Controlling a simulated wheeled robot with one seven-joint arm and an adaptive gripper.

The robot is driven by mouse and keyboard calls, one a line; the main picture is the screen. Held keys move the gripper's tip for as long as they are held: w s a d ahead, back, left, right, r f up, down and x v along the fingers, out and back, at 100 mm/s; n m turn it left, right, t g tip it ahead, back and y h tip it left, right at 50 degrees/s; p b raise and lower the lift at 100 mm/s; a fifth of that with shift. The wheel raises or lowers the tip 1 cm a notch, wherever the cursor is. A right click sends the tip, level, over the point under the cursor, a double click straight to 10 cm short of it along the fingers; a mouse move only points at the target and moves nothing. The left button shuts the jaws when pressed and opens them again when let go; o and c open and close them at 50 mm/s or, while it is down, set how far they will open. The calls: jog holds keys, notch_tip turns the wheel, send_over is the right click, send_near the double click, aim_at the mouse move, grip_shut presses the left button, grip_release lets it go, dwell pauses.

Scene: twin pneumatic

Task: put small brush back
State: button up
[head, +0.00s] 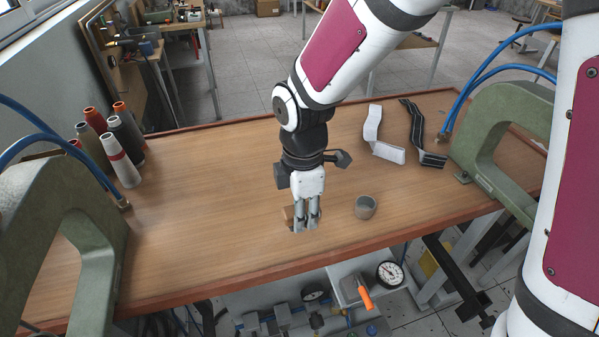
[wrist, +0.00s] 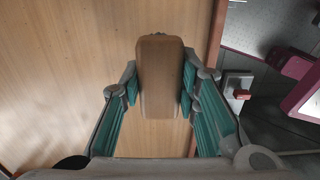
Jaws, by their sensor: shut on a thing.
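The small brush (wrist: 160,75) shows in the wrist view as a brown wooden block, between the teal finger pads of my gripper (wrist: 160,92). Its bristles are mostly hidden; a little dark stuff shows at its far end. In the head view my gripper (head: 306,222) points down near the front edge of the table, shut on the brush (head: 289,213), of which only a brown bit shows beside the fingers. I cannot tell whether the brush touches the tabletop.
A small grey cup (head: 365,208) stands right of my gripper on the wooden table (head: 200,215). A white bent strip (head: 384,145) and a black one (head: 421,130) lie at the back right. Thread cones (head: 122,155) stand at left. Green presses (head: 70,240), (head: 500,130) flank the table.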

jog(key=shift+w+a+f, duration=0.1)
jog(key=shift+w+f, duration=0.05)
jog(key=shift+w, duration=0.4)
jog(key=shift+f, duration=1.65)
jog(key=shift+f, duration=0.15)
jog(key=o, duration=1.1)
